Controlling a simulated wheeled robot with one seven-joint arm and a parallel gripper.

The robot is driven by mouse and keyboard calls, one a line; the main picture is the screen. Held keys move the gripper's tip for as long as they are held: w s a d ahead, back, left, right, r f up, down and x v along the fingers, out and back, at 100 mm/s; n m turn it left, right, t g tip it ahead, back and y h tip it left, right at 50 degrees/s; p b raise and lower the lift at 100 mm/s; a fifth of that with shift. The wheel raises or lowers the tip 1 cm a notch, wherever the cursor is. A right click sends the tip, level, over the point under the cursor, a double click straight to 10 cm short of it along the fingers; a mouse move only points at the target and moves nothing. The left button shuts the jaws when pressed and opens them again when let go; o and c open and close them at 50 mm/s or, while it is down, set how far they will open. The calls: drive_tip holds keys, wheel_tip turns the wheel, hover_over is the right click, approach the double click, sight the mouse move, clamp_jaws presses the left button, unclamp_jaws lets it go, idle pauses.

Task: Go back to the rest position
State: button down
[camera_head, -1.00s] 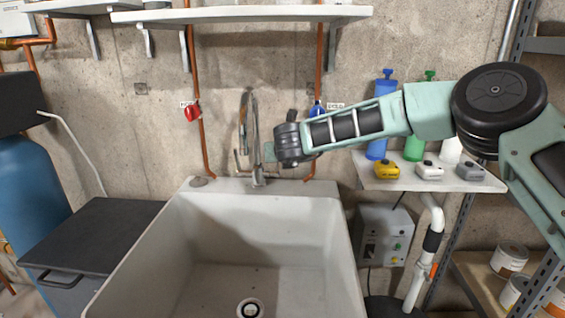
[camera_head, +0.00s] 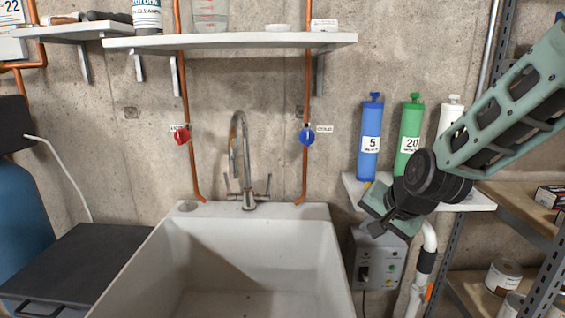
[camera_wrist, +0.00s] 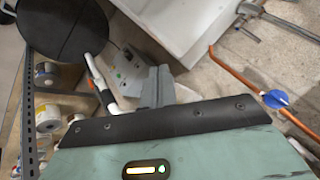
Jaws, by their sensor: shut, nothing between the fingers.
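My gripper (camera_head: 374,229) is shut and empty. In the head view it hangs at the right of the sink, in front of the small shelf and above the grey control box, with the arm coming in from the upper right. In the wrist view its grey fingers (camera_wrist: 158,88) are together, with nothing between them. The wrist hides part of the small shelf and most of what stood along its front edge.
The white sink (camera_head: 180,250) with its tap (camera_head: 240,165) is left of my gripper. A blue bottle (camera_head: 370,140) and a green bottle (camera_head: 409,135) stand behind my wrist. The grey control box (camera_head: 377,270) and white pipe (camera_head: 420,270) are below. Metal shelving (camera_head: 520,215) is at right.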

drive_tip(key=s+d+f+n+g+h, duration=0.1)
drive_tip(key=s+d+n+g, duration=0.15)
drive_tip(key=s+d, duration=0.5)
drive_tip(key=s+d+f+n+g+h, duration=0.2)
drive_tip(key=s+d+n, duration=0.3)
drive_tip(key=s, duration=0.4)
drive_tip(key=s+a+r+n+g+p, duration=0.1)
drive_tip(key=s+a+n, duration=0.5)
drive_tip(key=s+a, duration=0.7)
drive_tip(key=a+r+g, duration=0.1)
drive_tip(key=a+r, duration=0.1)
drive_tip(key=a, duration=0.1)
drive_tip(key=shift+s+a+r+n+y, duration=0.15)
drive_tip(key=shift+s+a+n+y, duration=0.2)
drive_tip(key=shift+a+y, duration=0.05)
drive_tip(key=shift+g, duration=0.25)
